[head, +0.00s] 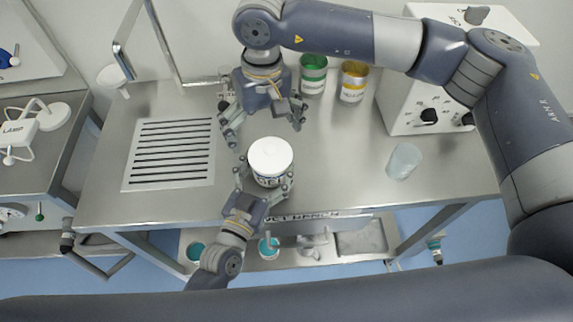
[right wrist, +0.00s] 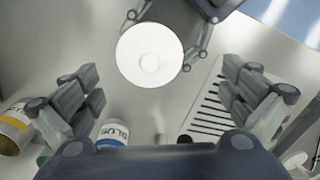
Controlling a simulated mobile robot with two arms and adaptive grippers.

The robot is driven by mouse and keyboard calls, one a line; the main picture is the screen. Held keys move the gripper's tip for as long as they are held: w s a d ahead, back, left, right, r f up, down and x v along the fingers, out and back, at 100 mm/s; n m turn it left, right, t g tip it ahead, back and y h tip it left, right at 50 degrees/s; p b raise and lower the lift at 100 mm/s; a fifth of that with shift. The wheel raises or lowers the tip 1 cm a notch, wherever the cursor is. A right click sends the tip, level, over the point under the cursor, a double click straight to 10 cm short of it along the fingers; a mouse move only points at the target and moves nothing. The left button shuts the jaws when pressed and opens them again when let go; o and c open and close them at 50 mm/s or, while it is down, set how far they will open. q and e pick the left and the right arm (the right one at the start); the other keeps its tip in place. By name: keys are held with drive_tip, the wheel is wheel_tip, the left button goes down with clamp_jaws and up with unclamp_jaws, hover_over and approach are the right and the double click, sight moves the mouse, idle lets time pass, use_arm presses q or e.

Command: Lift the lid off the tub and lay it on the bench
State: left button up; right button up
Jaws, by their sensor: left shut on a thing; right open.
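The tub (head: 268,180) stands upright on the metal bench (head: 335,190), with dark lettering on its side. Its round white lid (head: 270,155) is on top of it. My left gripper (head: 264,187) is shut on the tub's body from the front side. My right gripper (head: 265,128) is open and empty, behind and above the lid. In the right wrist view the lid (right wrist: 150,54) shows from above, beyond and between the open fingers (right wrist: 160,100), which are apart from it. The tub's body is hidden there under the lid.
A green-banded can (head: 313,75) and a yellow-banded can (head: 353,82) stand behind, near the right gripper. A translucent cup (head: 404,161) and a white machine (head: 420,95) are at right. A slotted grille (head: 170,153) lies at left. The bench between tub and cup is clear.

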sight(275, 152)
drive_tip(key=s+a+m+g+y, duration=0.5)
drive_tip(key=s+a+m+y, duration=0.2)
drive_tip(key=s+a+y, duration=0.45)
use_arm(q)
drive_tip(key=shift+r, duration=0.1)
use_arm(e)
drive_tip(key=w+d+f+m+t, duration=0.2)
drive_tip(key=d+f+m+t, duration=0.1)
drive_tip(key=d+m+t, duration=0.8)
drive_tip(key=w+d+f+m+t, duration=0.2)
drive_tip(key=d+m+t, duration=0.4)
drive_tip(key=d+m, duration=0.55)
drive_tip(key=shift+m+h, duration=0.25)
drive_tip(key=shift+m, duration=0.7)
drive_tip(key=shift+s+a+x, duration=0.15)
drive_tip(key=shift+x, duration=2.1)
drive_tip(key=shift+s+a+x, duration=0.15)
drive_tip(key=shift+s+x, duration=0.05)
drive_tip(key=shift+x, duration=2)
drive_tip(key=shift+s+a+x, duration=0.15)
drive_tip(key=shift+x, duration=2.1)
